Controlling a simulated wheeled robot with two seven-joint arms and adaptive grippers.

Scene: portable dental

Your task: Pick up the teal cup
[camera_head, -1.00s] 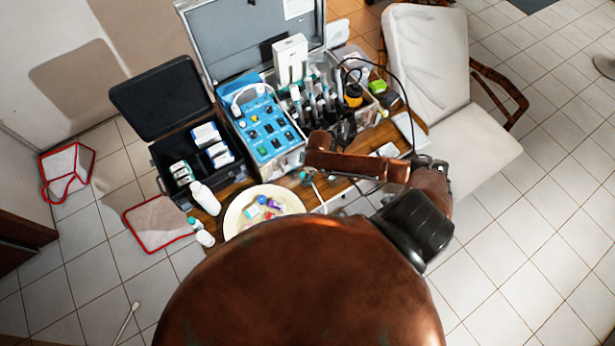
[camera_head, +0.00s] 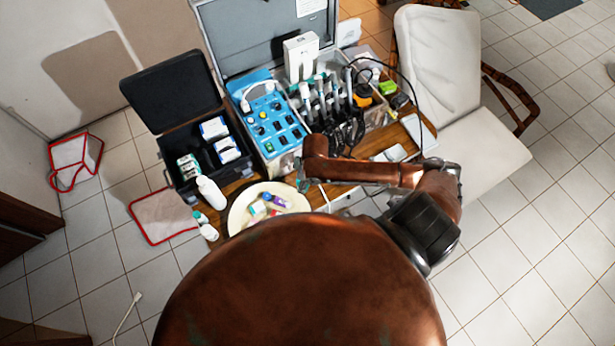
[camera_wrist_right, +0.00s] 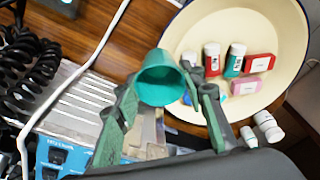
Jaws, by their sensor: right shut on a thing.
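The teal cup (camera_wrist_right: 163,82) is between the two fingers of my right gripper (camera_wrist_right: 163,95) in the right wrist view, which is shut on it. I look into the cup's open mouth. In the head view the cup (camera_head: 304,186) is a small teal patch at the end of my right arm, just right of the cream bowl. My right gripper (camera_head: 305,182) is small there and partly hidden by the arm. I cannot tell how high the cup is above the table. My left gripper is not in view.
The cream bowl (camera_head: 238,214) with small bottles and boxes is beside the cup. White bottles (camera_head: 211,194) stand left of it. The blue-panelled case (camera_head: 270,120) and black coiled cords (camera_wrist_right: 30,65) are close by. A white cable (camera_wrist_right: 98,50) runs over the wooden table.

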